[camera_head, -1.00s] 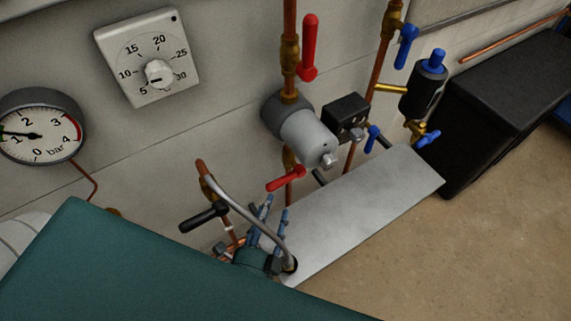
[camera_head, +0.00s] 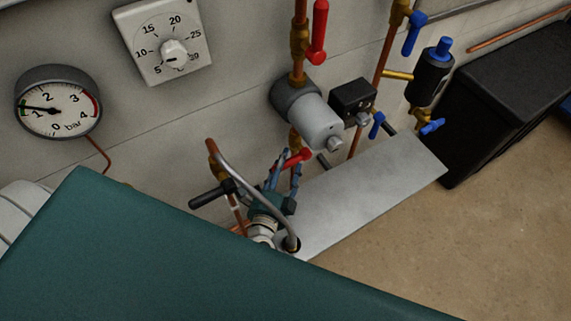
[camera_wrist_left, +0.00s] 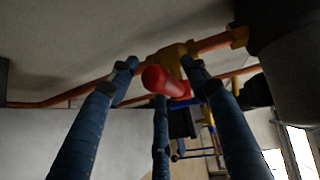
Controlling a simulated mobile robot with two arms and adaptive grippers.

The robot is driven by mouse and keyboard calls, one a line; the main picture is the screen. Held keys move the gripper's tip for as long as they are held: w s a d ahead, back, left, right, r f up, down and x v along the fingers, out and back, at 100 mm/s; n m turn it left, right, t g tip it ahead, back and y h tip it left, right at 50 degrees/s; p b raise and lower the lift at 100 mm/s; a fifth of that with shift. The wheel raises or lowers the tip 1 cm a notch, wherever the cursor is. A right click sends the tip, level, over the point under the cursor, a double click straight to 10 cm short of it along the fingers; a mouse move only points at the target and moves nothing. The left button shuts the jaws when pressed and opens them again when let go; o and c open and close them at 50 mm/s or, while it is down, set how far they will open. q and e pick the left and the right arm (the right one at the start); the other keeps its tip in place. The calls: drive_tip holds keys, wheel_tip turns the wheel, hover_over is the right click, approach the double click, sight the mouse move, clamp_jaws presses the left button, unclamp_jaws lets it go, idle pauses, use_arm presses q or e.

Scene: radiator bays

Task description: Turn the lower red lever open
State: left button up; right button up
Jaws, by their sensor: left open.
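The lower red lever (camera_head: 300,158) sticks out from the brass valve under the grey pump, pointing left and toward me, in the head view. My left gripper (camera_head: 287,160), with blue fingers, is at the lever's free end and partly covers it. In the left wrist view the lever's round red end (camera_wrist_left: 160,79) lies between the spread fingers of the left gripper (camera_wrist_left: 160,72), in front of the brass valve body (camera_wrist_left: 170,54). The fingers are open. I cannot tell whether any finger touches the lever. My right gripper is not in view.
The grey pump (camera_head: 318,123) and the upper red lever (camera_head: 318,35) are above. A black-handled valve (camera_head: 212,194) and a bent grey pipe (camera_head: 250,190) are close on the left. A grey metal panel (camera_head: 370,190) lies at the right. A blue lever (camera_head: 376,125) is further right.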

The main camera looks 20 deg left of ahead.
use_arm(q)
drive_tip(key=shift+c, duration=0.6)
clamp_jaws()
drive_tip(key=shift+f+b, duration=0.3)
drive_tip(key=shift+b, duration=0.15)
drive_tip(key=f+n+t+b, duration=0.1)
drive_tip(key=b, duration=0.2)
drive_tip(key=n+t+b, duration=0.1)
drive_tip(key=b, duration=0.3)
drive_tip(key=f+n+t+b, duration=0.1)
drive_tip(key=n+t+b, duration=0.1)
drive_tip(key=b, duration=0.1)
drive_tip(key=shift+w+d+f+y, duration=0.3)
drive_tip(key=shift+w+d, duration=0.1)
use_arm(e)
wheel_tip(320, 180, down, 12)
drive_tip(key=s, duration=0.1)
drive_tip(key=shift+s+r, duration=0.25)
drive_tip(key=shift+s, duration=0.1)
use_arm(q)
drive_tip(key=shift+o, duration=0.6)
unclamp_jaws()
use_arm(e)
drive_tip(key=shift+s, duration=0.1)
